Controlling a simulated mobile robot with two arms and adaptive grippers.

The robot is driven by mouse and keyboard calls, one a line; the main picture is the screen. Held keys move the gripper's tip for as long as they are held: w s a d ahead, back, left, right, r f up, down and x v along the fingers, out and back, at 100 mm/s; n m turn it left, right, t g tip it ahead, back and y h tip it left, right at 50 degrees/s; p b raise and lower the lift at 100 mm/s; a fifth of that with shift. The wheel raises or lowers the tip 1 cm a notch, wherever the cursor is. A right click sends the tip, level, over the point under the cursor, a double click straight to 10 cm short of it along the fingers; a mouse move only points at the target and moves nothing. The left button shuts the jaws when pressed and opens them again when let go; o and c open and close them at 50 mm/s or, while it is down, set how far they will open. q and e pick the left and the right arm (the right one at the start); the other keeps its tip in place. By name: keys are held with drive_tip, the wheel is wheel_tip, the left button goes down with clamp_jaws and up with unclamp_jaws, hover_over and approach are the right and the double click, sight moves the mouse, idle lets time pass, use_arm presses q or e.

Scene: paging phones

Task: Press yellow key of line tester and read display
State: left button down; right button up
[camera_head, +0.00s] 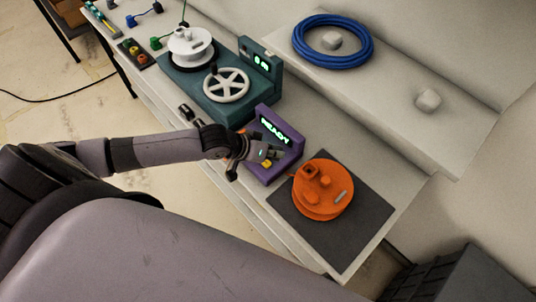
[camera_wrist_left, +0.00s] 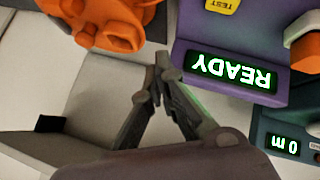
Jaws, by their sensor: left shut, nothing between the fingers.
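The line tester (camera_head: 291,152) is a purple box on the bench, and its green display (camera_head: 275,132) reads READY. It also shows in the left wrist view (camera_wrist_left: 240,37), where the lit word appears upside down. Its yellow key (camera_head: 267,162) sits on the front part; the wrist view shows it marked TEST (camera_wrist_left: 222,5) at the top edge. My left gripper (camera_head: 276,153) is shut and empty over the tester's front, close to the key. In the wrist view its fingertips (camera_wrist_left: 160,66) meet beside the tester's edge; contact cannot be told. My right gripper is not in view.
An orange reel (camera_head: 322,190) lies on a dark mat (camera_head: 350,225) right of the tester. A teal winder (camera_head: 225,108) with a white handwheel (camera_head: 226,85) stands to its left. A blue cable coil (camera_head: 332,40) lies on the raised shelf behind.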

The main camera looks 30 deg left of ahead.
use_arm(q)
drive_tip(key=a+r, duration=0.1)
drive_tip(key=w+a+r+n, duration=0.1)
drive_tip(key=a, duration=0.1)
drive_tip(key=a+r+n, duration=0.1)
drive_tip(key=shift+w+a+p, duration=0.15)
drive_tip(key=shift+a+p, duration=0.15)
drive_tip(key=shift+a, duration=0.05)
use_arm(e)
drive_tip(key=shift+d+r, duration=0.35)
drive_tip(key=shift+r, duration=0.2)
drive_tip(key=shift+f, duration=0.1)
use_arm(q)
wheel_tip(320, 180, down, 7)
drive_tip(key=b, duration=0.8)
drive_tip(key=shift+r, duration=0.15)
drive_tip(key=shift+f, duration=1.05)
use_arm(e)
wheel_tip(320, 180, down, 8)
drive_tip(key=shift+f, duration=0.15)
